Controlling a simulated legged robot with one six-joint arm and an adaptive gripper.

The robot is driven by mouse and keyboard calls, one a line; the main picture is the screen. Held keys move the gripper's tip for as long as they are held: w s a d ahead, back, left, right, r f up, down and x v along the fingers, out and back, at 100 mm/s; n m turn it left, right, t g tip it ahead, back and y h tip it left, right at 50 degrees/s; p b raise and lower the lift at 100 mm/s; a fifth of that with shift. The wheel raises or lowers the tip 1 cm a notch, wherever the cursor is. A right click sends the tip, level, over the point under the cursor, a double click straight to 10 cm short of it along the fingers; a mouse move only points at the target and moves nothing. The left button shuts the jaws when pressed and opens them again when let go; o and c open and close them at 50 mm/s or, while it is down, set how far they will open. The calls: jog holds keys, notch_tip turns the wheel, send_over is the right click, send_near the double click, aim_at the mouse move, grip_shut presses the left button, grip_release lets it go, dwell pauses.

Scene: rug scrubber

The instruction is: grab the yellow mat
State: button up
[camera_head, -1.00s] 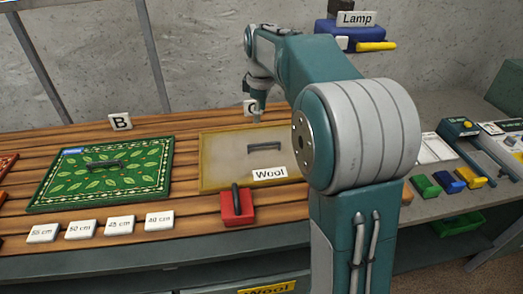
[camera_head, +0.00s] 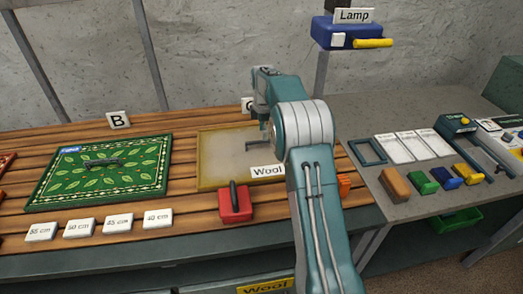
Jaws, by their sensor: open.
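The yellow mat (camera_head: 216,178) lies flat on the slatted wooden bench, with a dull yellow border and a greyish middle. A dark handle (camera_head: 254,136) stands on it, and a "Wool" label (camera_head: 267,171) sits at its front right. My gripper (camera_head: 264,126) is small in this view, above the back right part of the mat close to the handle. It is open and holds nothing that I can see. My arm hides the mat's right side. I cannot tell whether the fingertips touch the handle.
A green leaf-patterned mat (camera_head: 70,184) with its own handle lies left, near a "B" sign (camera_head: 118,120). A red block with a dark handle (camera_head: 235,204) stands in front of the yellow mat.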

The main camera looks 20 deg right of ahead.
aim_at(262, 142)
jog(key=f, duration=0.5)
jog(key=shift+w+a+f, duration=0.15)
jog(key=shift+w+f, duration=0.05)
jog(key=shift+w, duration=0.15)
grip_shut()
